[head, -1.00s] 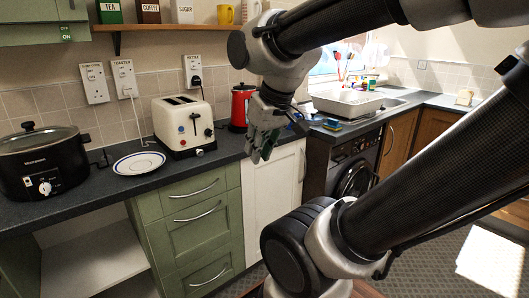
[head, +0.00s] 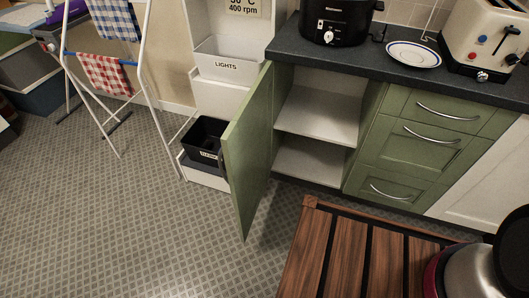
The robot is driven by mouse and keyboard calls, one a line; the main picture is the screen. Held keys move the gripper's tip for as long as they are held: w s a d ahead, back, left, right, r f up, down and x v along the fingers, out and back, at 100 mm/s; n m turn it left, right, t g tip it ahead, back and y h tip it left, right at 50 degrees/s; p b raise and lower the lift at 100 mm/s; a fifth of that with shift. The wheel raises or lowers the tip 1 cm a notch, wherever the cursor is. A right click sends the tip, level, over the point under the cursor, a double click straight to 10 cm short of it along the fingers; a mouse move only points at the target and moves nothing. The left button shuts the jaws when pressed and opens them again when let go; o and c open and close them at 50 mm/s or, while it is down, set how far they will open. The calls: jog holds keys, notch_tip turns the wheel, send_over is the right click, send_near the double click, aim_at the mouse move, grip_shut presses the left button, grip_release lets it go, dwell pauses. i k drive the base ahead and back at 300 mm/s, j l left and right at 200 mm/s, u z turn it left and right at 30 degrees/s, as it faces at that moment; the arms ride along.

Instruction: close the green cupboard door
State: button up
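The green cupboard door (head: 247,150) stands wide open in the head view. It is hinged at the left side of the cupboard and swings out into the room over the floor. The cupboard (head: 317,115) behind it is open, with white inside walls and a shelf, and looks empty. My gripper is not in view now; only a dark and silver part of my own body shows at the lower right.
Green drawers (head: 430,135) stand right of the cupboard under the dark worktop (head: 345,57). A bin stack (head: 222,95) stands behind the door. A clothes airer (head: 150,90) is at the left. Patterned floor (head: 120,220) is clear left of the slatted wooden surface (head: 340,255).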

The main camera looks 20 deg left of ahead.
aim_at(246, 142)
jog(key=j+z, duration=0.1)
jog(key=j, duration=0.6)
jog(key=k+j+z, duration=0.1)
jog(key=j, duration=0.55)
jog(key=k+j+z, duration=0.1)
jog(key=j, duration=0.55)
jog(key=i+j+z, duration=0.1)
jog(key=j, duration=0.6)
jog(key=j+z, duration=0.1)
jog(key=j, duration=0.55)
jog(key=k+l, duration=0.2)
jog(key=l, duration=0.15)
jog(key=k+l, duration=0.15)
jog(key=l, duration=0.2)
